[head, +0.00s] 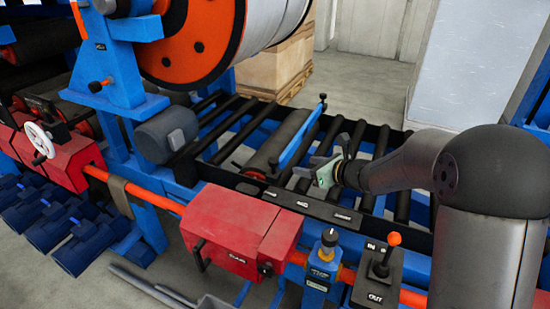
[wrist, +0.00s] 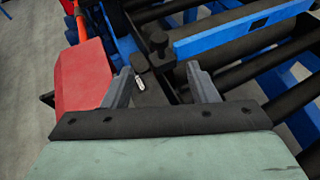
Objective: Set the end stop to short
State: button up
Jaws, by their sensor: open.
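A blue bar (head: 301,137), which looks like the end stop, lies across the roller bed. It also shows in the wrist view (wrist: 225,34), with a black knobbed post (wrist: 157,43) at its near left end. A black rail (head: 318,208) along the bed's near side carries small white markings too small to read surely. My gripper (head: 322,174) is over the rollers just right of the bar's near end. In the wrist view its two fingers (wrist: 160,76) are apart with nothing between them, and the post is beyond the fingertips.
A red box (head: 240,229) stands in front of the rail; it shows left of my fingers in the wrist view (wrist: 83,75). A lever box (head: 377,269) with an orange knob and a blue valve (head: 322,262) stand along the front. An orange-flanged reel (head: 195,40) is behind.

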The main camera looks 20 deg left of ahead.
aim_at(275, 161)
jog(key=p+x, duration=0.3)
jog(key=x, duration=1.3)
jog(key=shift+f, duration=0.15)
grip_shut()
